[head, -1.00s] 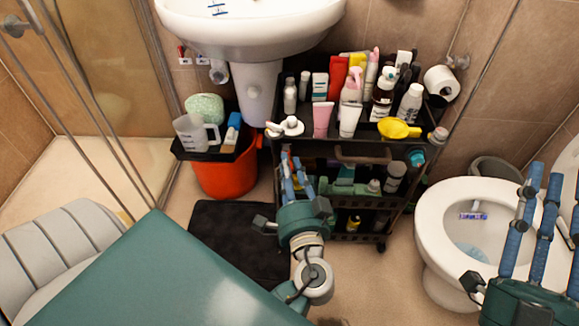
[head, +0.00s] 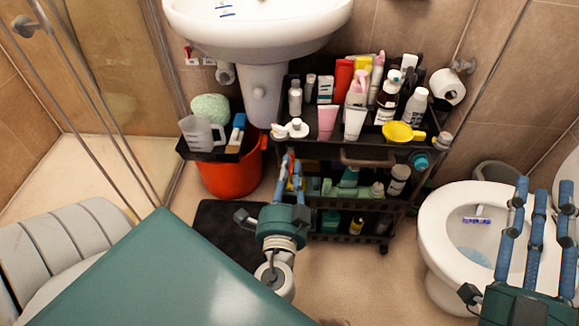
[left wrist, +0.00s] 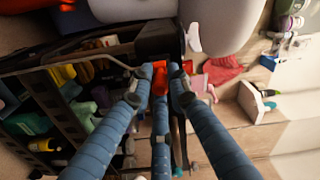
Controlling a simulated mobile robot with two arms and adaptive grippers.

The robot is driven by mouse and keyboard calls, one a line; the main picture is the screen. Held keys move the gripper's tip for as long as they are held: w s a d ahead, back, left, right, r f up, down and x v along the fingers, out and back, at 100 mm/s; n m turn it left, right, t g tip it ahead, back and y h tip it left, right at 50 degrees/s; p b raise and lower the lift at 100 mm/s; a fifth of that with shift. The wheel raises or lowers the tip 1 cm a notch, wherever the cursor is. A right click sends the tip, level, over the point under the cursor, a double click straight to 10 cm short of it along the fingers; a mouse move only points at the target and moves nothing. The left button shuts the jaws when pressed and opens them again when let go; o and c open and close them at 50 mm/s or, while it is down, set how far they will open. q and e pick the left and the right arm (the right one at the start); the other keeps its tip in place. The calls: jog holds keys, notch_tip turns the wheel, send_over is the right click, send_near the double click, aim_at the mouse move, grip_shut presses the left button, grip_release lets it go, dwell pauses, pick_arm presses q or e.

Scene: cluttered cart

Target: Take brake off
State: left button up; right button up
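The black cart (head: 350,154) stands in the middle of the head view, loaded with toiletries. A caster (head: 384,250) shows at its lower right front; no brake lever can be made out clearly. My left gripper (head: 290,168) is at the cart's left front side, by the middle shelf, with its blue fingers stretched forward. In the left wrist view the fingers (left wrist: 160,85) are straight with gaps between them. A small red-orange thing (left wrist: 160,72) shows between the fingertips; contact with it cannot be told. My right gripper (head: 532,190) is open and empty at the right, in front of the toilet.
An orange bucket (head: 228,178) with a black tray on it stands left of the cart. A black mat (head: 225,222) lies before it. The sink (head: 262,28) is behind, the toilet (head: 440,215) to the right. Bare floor (head: 345,280) lies in front of the cart.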

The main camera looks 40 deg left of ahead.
pick_arm(q)
jog(key=shift+o, duration=0.9)
jog(key=v, duration=1.2)
jog(key=shift+f, duration=0.1)
